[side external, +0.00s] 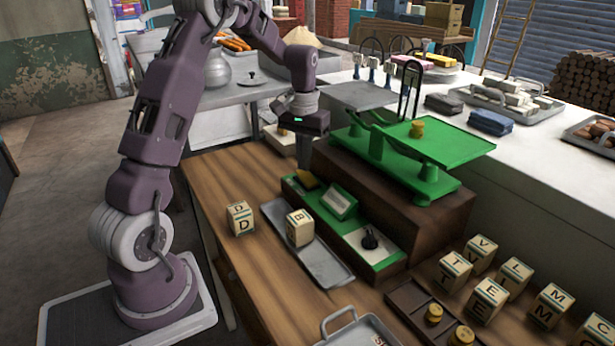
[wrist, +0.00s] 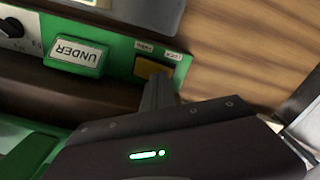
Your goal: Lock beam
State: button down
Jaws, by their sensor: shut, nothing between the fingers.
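The green balance scale (side external: 425,180) stands on a brown wooden block. Its grey pan (side external: 350,95) is at left, and its green plate (side external: 440,140) at right carries a brass weight (side external: 417,128). In front is a green control panel (side external: 380,262) with a yellow lever (side external: 307,181) at its far-left end. The wrist view shows this lever (wrist: 153,68) beside two small labels, one seeming to read LOCK. My gripper (side external: 304,163) is shut and empty, pointing down at the lever. Its fingertips (wrist: 158,82) overlap the lever's edge in the wrist view; contact is unclear.
The panel also has an UNDER display (wrist: 75,53) and a black knob (side external: 370,238). A lettered block (side external: 300,228) lies on a grey tray (side external: 325,270), another (side external: 240,218) on the wood. Several more blocks and a weight holder (side external: 405,300) are at front right.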

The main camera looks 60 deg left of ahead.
aim_at(305, 175)
jog(key=shift+f, duration=0.7)
jog(key=shift+r, duration=3.55)
jog(key=s+d+r+m+t, duration=0.1)
jog(key=s+d+r, duration=0.3)
jog(key=d, duration=0.2)
jog(key=s+d+r+m+t, duration=0.1)
jog(key=s+d+r, duration=0.2)
jog(key=d+r, duration=0.3)
jog(key=s+d+f+m+t, duration=0.1)
jog(key=s+d+m, duration=0.1)
jog(key=s+d, duration=0.3)
jog(key=s+d+f+m+t, duration=0.1)
jog(key=s+d+m+t, duration=0.1)
jog(key=s+d, duration=0.4)
jog(key=s, duration=0.5)
jog(key=shift+s+f+t, duration=0.3)
jog(key=shift+s+f, duration=0.1)
